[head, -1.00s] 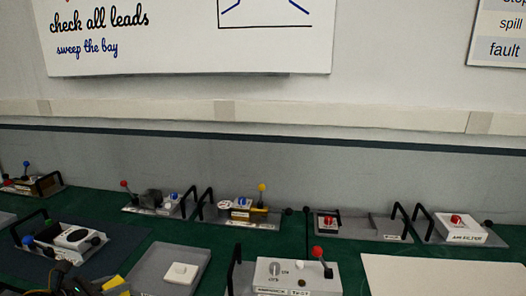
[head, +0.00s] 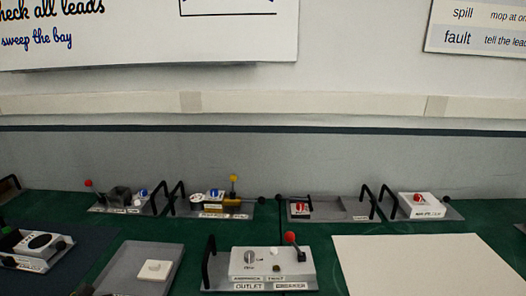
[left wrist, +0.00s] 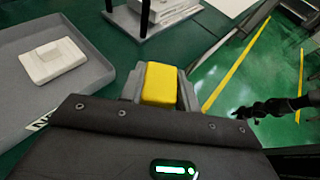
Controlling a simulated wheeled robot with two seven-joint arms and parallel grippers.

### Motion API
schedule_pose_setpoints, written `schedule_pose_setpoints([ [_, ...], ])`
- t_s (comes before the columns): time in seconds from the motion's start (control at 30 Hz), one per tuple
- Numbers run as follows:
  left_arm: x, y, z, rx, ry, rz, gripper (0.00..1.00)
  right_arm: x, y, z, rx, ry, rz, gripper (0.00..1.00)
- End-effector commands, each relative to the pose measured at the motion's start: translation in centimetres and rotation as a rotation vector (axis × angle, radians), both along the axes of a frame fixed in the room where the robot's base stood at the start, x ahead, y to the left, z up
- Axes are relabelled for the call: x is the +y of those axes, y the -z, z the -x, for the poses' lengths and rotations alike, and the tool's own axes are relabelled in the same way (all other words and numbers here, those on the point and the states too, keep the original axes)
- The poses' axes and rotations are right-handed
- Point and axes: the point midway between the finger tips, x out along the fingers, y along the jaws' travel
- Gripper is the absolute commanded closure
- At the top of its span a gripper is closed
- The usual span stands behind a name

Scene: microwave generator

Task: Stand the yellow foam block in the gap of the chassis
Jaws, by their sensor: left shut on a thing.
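The yellow foam block (left wrist: 160,84) is held between the jaws of my left gripper (left wrist: 161,90) in the left wrist view. The gripper is over the green surface, beside a grey tray. I cannot tell for sure that this is the task's chassis. My right gripper is not identifiable.
A grey tray (head: 170,256) holds a white block (head: 154,270). An outlet-breaker unit (head: 272,264) with a red lever and black handle stands right of it. A white sheet (head: 425,265) lies at the right. Several handled units line the back.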

Motion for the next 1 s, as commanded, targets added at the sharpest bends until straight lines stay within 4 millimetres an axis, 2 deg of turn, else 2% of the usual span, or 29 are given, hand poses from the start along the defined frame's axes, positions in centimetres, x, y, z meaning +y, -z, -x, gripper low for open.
schedule_pose_setpoints([
  [0.03,-1.3,-0.7,-0.3,-0.013,0.021,0.013,0.89,0.0,0.0,0.0,0.0,0.0,0.0,0.5],
  [0.2,-5.2,-2.9,-0.9,-0.016,0.075,0.007,0.89,0.0,0.0,0.0,0.0,0.0,0.0,0.5],
  [0.4,-7.1,-4.8,-1.9,-0.004,0.066,0.0,0.89,0.0,0.0,0.0,0.0,0.0,0.0,0.5],
  [0.53,-7.7,-5.1,-2.0,0.001,0.068,-0.001,0.89,0.0,0.0,0.0,0.0,0.0,0.0,0.5],
  [0.67,-7.8,-5.0,-2.1,0.003,0.062,-0.001,0.89,0.0,0.0,0.0,0.0,0.0,0.0,0.5],
  [0.77,-8.4,-4.2,-2.0,0.005,0.015,0.003,0.89,0.0,0.0,0.0,0.0,0.0,0.0,0.5],
  [0.87,-8.9,-2.8,-1.9,0.009,-0.093,0.005,0.89,0.0,0.0,0.0,0.0,0.0,0.0,0.5],
  [1.0,-8.6,-0.7,-1.2,0.014,-0.267,0.008,0.89,0.0,0.0,0.0,-0.001,0.0,0.0,0.5],
])
